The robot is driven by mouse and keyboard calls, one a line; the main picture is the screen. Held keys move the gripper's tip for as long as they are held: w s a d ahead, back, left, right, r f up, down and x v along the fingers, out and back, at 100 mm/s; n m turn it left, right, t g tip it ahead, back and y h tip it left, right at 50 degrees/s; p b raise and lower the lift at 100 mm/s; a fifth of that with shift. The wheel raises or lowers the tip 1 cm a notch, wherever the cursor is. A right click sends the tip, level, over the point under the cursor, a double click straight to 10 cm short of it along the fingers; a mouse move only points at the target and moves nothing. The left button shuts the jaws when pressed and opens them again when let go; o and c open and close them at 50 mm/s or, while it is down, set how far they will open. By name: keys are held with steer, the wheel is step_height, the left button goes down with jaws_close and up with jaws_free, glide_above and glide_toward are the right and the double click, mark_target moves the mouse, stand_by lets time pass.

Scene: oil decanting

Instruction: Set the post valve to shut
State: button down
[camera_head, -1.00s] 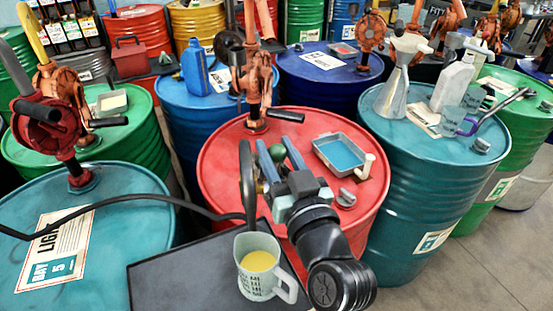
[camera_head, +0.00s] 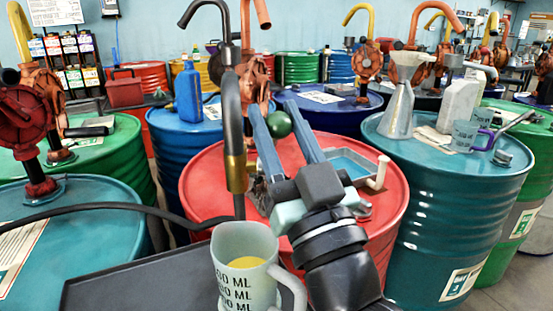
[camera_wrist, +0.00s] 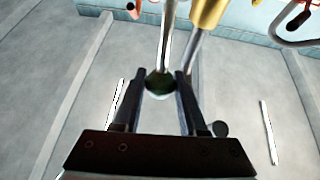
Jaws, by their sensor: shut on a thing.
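The valve's dark green ball knob (camera_head: 278,124) is between the two blue-grey fingers of my gripper (camera_head: 273,108) in the head view. The wrist view shows the green ball (camera_wrist: 160,84) held between the fingers of my gripper (camera_wrist: 161,78), with a thin metal rod (camera_wrist: 167,45) running up from it. A dark curved spout pipe with a brass collar (camera_head: 236,172) stands just left of my gripper. A brass part (camera_wrist: 209,12) shows at the top of the wrist view. The lever's pivot is hidden, so its angle is hard to judge.
A measuring jug (camera_head: 245,250) with yellow liquid stands on a dark tray (camera_head: 120,285) below the spout pipe. A red drum (camera_head: 205,190) is behind my gripper. A teal drum (camera_head: 430,200) at the right bears a funnel (camera_head: 398,105) and containers. A black hose crosses at left.

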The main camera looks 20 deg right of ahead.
steer(key=f+t+b, duration=0.1)
steer(key=b, duration=0.2)
steer(key=shift+s, duration=0.3)
steer(key=shift+b, duration=0.3)
steer(key=shift+s+a+r+n+b, duration=0.1)
steer(key=shift+s+r+n+b, duration=0.1)
steer(key=shift+n+b, duration=0.15)
steer(key=c, duration=0.8)
jaws_free()
steer(key=shift+o, duration=0.2)
steer(key=b+v, duration=0.4)
steer(key=v, duration=0.9)
steer(key=shift+w+f, duration=0.15)
